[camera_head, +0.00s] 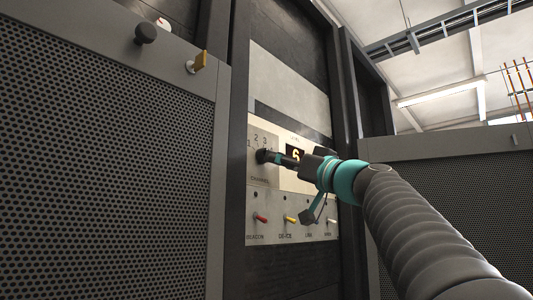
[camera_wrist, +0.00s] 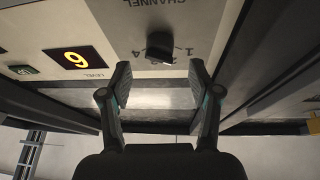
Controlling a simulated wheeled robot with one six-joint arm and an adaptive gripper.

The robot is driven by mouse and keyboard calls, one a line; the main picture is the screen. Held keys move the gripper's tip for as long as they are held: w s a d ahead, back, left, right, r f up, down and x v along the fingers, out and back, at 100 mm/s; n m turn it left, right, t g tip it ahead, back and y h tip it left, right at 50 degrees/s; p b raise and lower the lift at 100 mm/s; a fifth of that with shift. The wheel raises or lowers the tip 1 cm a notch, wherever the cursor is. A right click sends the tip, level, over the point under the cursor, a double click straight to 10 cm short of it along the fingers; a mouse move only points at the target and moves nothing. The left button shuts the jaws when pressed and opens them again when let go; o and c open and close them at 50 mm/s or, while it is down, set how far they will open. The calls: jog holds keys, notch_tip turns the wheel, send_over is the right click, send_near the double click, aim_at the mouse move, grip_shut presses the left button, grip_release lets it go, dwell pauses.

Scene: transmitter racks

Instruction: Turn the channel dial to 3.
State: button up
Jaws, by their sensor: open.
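The channel dial (camera_wrist: 160,46) is a dark round knob on a pale panel marked CHANNEL, which appears upside down in the wrist view. Numerals sit beside it, partly hidden by the knob. In the head view the dial (camera_head: 262,156) is at the left of the panel, with 1, 2 and 3 visible around it. I cannot tell which number its pointer marks. My gripper (camera_wrist: 160,82) is open and empty, its fingers spread either side of the dial's line, with the dial ahead of the tips. In the head view my gripper (camera_head: 277,158) is close to the dial; contact cannot be told.
A display (camera_wrist: 76,59) marked LEVEL shows a yellow 6 beside the dial. Below the dial, a row of coloured toggle switches includes a red one (camera_head: 260,218) and a yellow one (camera_head: 290,219). A perforated rack door (camera_head: 110,150) with a knob and yellow latch stands left.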

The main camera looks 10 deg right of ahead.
aim_at(260, 153)
jog(key=p+x, duration=0.1)
jog(key=x, duration=0.3)
jog(key=shift+w+a+r, duration=0.15)
jog(key=shift+w+a, duration=0.05)
jog(key=shift+w, duration=0.1)
jog(key=shift+p, duration=0.3)
jog(key=c, duration=1.1)
